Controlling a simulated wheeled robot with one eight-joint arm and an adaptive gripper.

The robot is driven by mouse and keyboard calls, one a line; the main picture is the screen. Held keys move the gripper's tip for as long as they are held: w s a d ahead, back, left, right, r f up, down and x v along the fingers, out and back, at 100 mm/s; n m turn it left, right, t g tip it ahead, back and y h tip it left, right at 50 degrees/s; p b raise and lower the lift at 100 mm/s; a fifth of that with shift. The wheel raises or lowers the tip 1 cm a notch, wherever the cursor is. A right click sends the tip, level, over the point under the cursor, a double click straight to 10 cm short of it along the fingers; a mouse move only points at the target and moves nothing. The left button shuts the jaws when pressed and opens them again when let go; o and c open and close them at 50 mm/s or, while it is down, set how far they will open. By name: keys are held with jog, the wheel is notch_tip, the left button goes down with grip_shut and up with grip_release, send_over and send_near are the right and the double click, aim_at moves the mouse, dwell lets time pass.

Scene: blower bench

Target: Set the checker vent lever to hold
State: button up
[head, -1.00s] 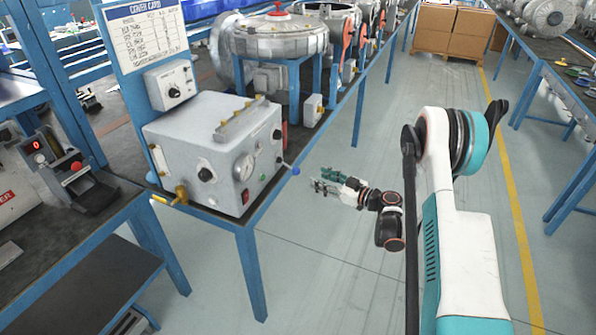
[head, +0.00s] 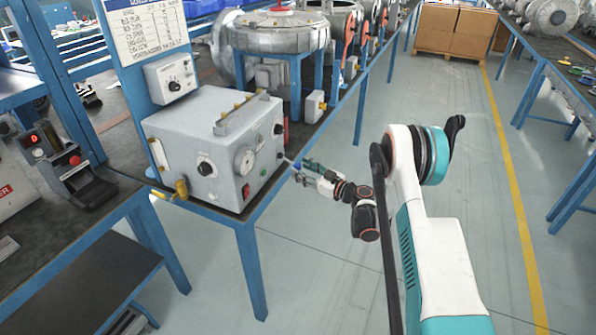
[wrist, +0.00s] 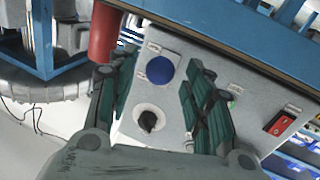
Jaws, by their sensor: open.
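The checker is a grey box (head: 215,150) on the bench, with a gauge, knobs and a red switch. Its vent lever (head: 284,157) sticks out from the right side; in the head view its blue ball end is partly hidden by my gripper (head: 302,170). In the wrist view the blue ball (wrist: 160,69) shows nearly end-on, between the green fingers of my open gripper (wrist: 160,82). I cannot tell whether a finger touches it. A black knob (wrist: 150,119) on a white dial lies below the ball there. The lever's labels are too small to read.
A red cylinder (wrist: 103,34) is close to the left finger in the wrist view. A brass valve (head: 181,189) sits at the checker's front left corner. A code card board (head: 145,40) stands behind it.

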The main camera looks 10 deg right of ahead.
aim_at(292, 163)
jog(key=shift+x, duration=1.35)
jog(key=shift+c, duration=0.2)
